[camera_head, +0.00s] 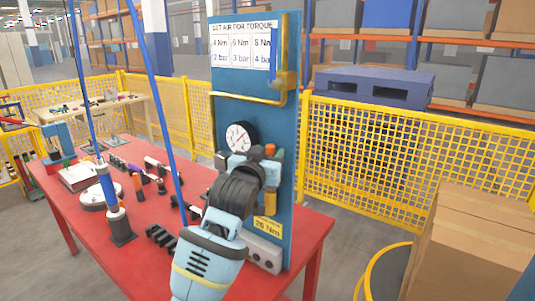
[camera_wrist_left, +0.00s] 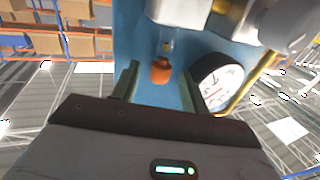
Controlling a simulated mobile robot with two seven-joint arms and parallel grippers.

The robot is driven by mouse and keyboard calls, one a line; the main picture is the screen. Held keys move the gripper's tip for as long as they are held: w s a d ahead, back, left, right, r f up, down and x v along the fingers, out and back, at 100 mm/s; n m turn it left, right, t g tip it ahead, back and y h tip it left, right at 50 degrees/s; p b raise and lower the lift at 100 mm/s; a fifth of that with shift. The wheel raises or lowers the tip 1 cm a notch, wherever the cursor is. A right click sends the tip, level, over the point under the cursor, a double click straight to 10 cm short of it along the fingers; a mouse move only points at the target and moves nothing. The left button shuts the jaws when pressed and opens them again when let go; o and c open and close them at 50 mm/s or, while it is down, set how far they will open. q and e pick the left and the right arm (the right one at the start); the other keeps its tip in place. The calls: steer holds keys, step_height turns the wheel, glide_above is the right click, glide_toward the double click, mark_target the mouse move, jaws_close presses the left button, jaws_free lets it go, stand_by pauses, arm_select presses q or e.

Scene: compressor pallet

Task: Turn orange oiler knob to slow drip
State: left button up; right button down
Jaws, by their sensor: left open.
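The orange oiler knob (camera_head: 270,149) is at the right side of the blue panel (camera_head: 225,108), just right of and below the pressure gauge (camera_head: 240,136). My left gripper (camera_wrist_left: 159,72) is open around the orange knob, which also shows in the left wrist view (camera_wrist_left: 160,74). One finger is on each side of it, with a visible gap on both sides. In the head view my left wrist and hand cover much of the fittings below the gauge. My right gripper is not in view.
The red table (camera_head: 130,252) carries several tools and a blue-handled upright device (camera_head: 108,190) left of my arm. A yellow pipe (camera_head: 250,98) crosses the panel above the gauge. Cardboard boxes (camera_head: 470,245) stand at the right, in front of yellow fencing (camera_head: 400,150).

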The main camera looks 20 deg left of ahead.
arm_select(q)
steer(key=shift+w, duration=0.2)
jaws_close()
stand_by(0.3)
steer(key=shift+a+m+h, duration=0.1)
steer(key=shift+m+h, duration=0.2)
steer(key=shift+h, duration=0.2)
steer(key=shift+w+a+f+m+g+h+b, duration=0.15)
steer(key=shift+m+g+h, duration=0.2)
steer(key=shift+m+h, duration=0.6)
steer(key=shift+a+r+m+g+h+b, duration=0.15)
steer(key=shift+m+g+h, duration=0.35)
steer(key=shift+h, duration=0.8)
steer(key=shift+w+a+f+m+g+h+b, duration=0.15)
steer(key=shift+m+g+h+b, duration=0.1)
steer(key=shift+m+h, duration=0.75)
steer(key=shift+s+h, duration=0.1)
steer(key=shift+h, duration=0.35)
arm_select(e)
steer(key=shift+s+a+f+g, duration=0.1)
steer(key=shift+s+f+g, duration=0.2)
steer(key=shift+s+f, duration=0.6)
arm_select(q)
steer(key=shift+r+m+g+h, duration=0.2)
steer(key=shift+m+g+h, duration=0.05)
steer(key=shift+g+h, duration=0.05)
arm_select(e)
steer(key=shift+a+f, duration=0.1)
